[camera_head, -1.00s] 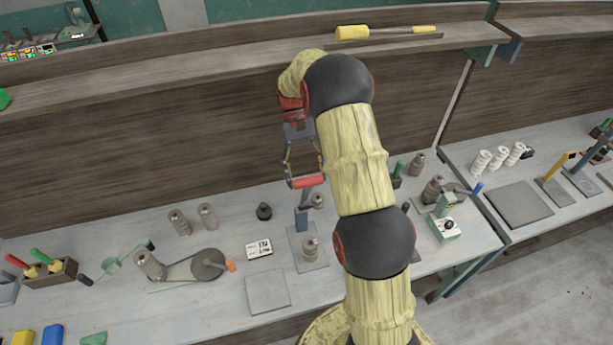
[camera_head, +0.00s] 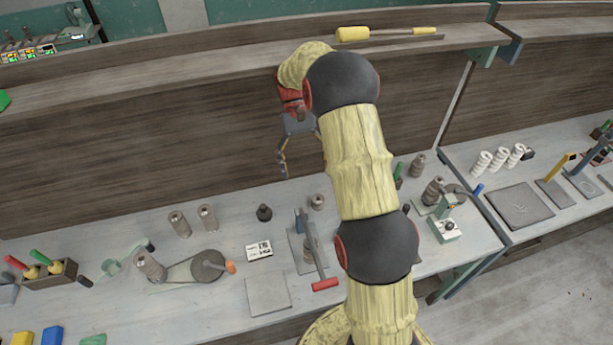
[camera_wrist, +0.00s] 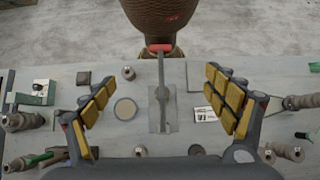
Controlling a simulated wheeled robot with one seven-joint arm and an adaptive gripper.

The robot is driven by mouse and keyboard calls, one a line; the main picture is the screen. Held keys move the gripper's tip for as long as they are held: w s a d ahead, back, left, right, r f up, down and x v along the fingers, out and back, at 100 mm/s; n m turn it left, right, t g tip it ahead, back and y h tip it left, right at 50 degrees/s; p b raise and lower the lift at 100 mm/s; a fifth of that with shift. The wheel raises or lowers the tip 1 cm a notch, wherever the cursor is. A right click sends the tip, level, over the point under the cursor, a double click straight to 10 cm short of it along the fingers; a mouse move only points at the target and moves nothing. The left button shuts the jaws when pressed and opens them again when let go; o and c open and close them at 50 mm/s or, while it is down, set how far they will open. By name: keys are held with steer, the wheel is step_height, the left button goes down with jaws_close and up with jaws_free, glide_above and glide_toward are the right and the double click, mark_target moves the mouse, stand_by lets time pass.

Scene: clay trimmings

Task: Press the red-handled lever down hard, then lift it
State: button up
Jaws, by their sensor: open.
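The lever's red handle (camera_head: 325,285) is low, near the front of the bench. Its grey arm (camera_head: 316,256) slopes down toward me from a blue-grey post (camera_head: 301,221) on a square base plate (camera_head: 294,246). In the wrist view the red handle (camera_wrist: 160,47) is at top centre, with the arm running straight below it. My gripper (camera_head: 302,172) is above and behind the post, well apart from the handle. In the wrist view my gripper (camera_wrist: 160,90) has its yellow-padded fingers wide apart with nothing between them. One finger is partly hidden by my arm in the head view.
Grey-brown cylinders (camera_head: 208,217), a dark round bottle (camera_head: 264,212), a white label card (camera_head: 259,250) and a grey square tile (camera_head: 268,296) lie left of the lever. A green-and-white device (camera_head: 446,229) stands to the right. A shelf (camera_head: 200,71) runs above the bench.

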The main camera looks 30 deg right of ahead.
step_height(320, 180, up, 6)
steer(key=shift+r, duration=0.1)
stand_by(0.6)
